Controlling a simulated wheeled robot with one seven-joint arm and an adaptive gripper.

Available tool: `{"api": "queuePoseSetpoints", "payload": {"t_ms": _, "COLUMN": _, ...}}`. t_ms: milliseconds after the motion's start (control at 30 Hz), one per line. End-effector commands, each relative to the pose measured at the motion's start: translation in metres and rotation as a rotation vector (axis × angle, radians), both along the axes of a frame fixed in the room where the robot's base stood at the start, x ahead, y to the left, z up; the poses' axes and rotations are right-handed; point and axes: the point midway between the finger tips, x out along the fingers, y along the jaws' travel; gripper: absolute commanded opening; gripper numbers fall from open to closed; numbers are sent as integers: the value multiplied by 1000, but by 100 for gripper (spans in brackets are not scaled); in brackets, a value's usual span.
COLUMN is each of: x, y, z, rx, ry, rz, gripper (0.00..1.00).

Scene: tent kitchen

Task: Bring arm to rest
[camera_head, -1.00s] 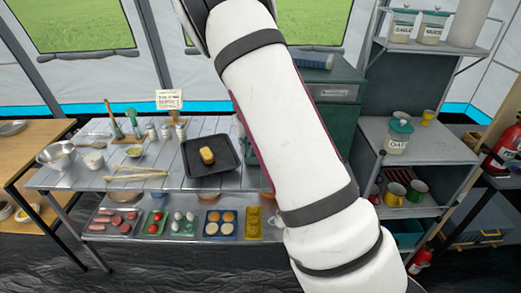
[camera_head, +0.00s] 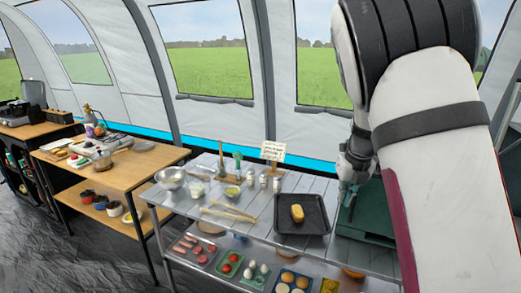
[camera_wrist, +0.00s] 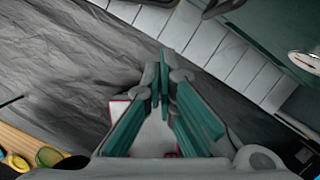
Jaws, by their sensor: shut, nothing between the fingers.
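My gripper (camera_head: 347,195) hangs from my white arm at the right of the head view, with its teal fingers pointing down. It is over the right end of the grey slatted table, near a dark green box. In the wrist view my gripper's teal fingers (camera_wrist: 165,72) come together at the tips with nothing between them. Below them are grey ground sheet and pale slats. My arm covers much of the right side of the head view.
The slatted table (camera_head: 330,262) holds a black tray (camera_head: 288,225) with a yellow-brown item (camera_head: 297,212), a metal bowl (camera_head: 171,178) and a small sign (camera_head: 272,151). Food trays sit on its lower shelf. A wooden table (camera_head: 155,170) stands left. Dark ground between them is clear.

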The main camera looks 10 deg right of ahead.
Motion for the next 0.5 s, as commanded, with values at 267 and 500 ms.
{"api": "queuePoseSetpoints", "payload": {"t_ms": 267, "x": -54, "y": 39, "z": 50, "rx": -21, "ry": -61, "rz": 552, "gripper": 0}}
{"api": "queuePoseSetpoints", "payload": {"t_ms": 500, "x": -124, "y": 79, "z": 97, "rx": -165, "ry": -166, "rz": 1219, "gripper": 0}}
